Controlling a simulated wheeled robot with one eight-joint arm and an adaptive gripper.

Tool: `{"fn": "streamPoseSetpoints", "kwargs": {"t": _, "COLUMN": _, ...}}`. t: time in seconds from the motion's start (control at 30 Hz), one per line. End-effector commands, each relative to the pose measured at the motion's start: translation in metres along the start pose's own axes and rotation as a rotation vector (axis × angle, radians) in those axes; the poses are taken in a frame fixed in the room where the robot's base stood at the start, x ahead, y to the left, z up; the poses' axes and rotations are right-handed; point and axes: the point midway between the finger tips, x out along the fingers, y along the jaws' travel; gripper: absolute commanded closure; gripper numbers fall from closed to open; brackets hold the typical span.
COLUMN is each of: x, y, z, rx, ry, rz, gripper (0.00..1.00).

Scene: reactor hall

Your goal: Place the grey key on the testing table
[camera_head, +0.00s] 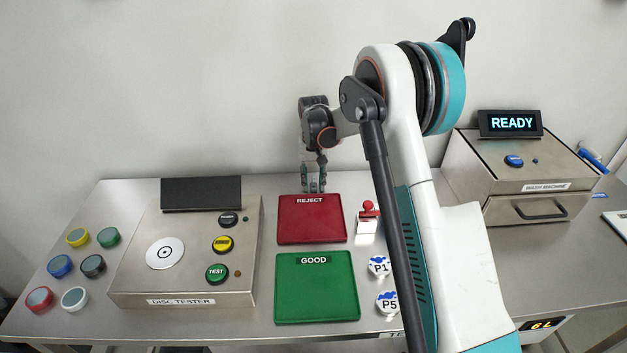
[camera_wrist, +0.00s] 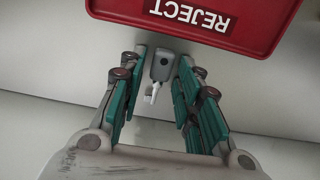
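The grey key (camera_wrist: 161,68), with a pale shaft, shows in the wrist view between my fingers, just past the edge of the red REJECT tray. It appears to lie on the steel table. My gripper (camera_wrist: 162,62) is open around it, with a gap visible on each side of the key. In the head view my gripper (camera_head: 314,188) points down at the table's back, behind the REJECT tray (camera_head: 287,239). I cannot make out the key there. The steel testing table (camera_head: 125,195) runs along the wall.
The disc tester (camera_head: 130,290) stands on the left beside several coloured discs (camera_head: 59,266). The green GOOD tray (camera_head: 317,300), a red stamp (camera_head: 368,210) and discs marked P1 (camera_head: 379,265) and P5 (camera_head: 387,302) are near the middle. The wash machine (camera_head: 500,175) is right. The wall is close behind my gripper.

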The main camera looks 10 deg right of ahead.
Motion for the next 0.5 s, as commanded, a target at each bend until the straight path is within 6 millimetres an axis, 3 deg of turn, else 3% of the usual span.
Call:
{"fn": "streamPoseSetpoints", "kwargs": {"t": 0.33, "x": -0.002, "y": 0.000, "z": 0.000, "rx": 0.000, "ry": 0.000, "rz": 0.000, "gripper": 0.62}}
{"fn": "streamPoseSetpoints", "kwargs": {"t": 0.5, "x": -0.020, "y": 0.000, "z": 0.000, "rx": 0.000, "ry": 0.000, "rz": 0.000, "gripper": 0.62}}
